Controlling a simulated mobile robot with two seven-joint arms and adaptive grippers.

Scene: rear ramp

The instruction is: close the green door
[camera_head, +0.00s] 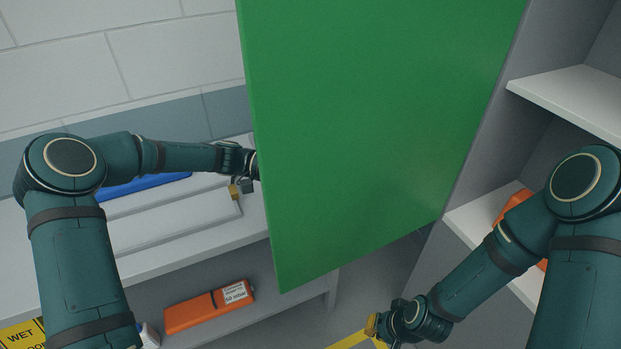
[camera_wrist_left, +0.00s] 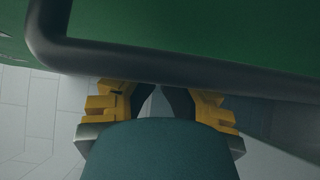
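The green door (camera_head: 380,120) stands open in the middle of the head view, its right side by the grey cabinet. My left gripper (camera_head: 246,188) is at the door's left edge, its front partly hidden behind the door. In the left wrist view, a dark bar handle (camera_wrist_left: 200,72) crosses in front of the green door face (camera_wrist_left: 220,25). My left gripper (camera_wrist_left: 160,95) is at this bar, its fingertips partly hidden by it; I cannot tell whether they grip it. My right gripper (camera_head: 374,326) hangs low, apart from the door; its opening is unclear.
A grey bench (camera_head: 190,245) stands at the left, with a blue item (camera_head: 150,186) on top and an orange case (camera_head: 210,307) below. The cabinet's white shelf (camera_head: 570,98) is at the right. A yellow sign (camera_head: 22,337) is at the lower left.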

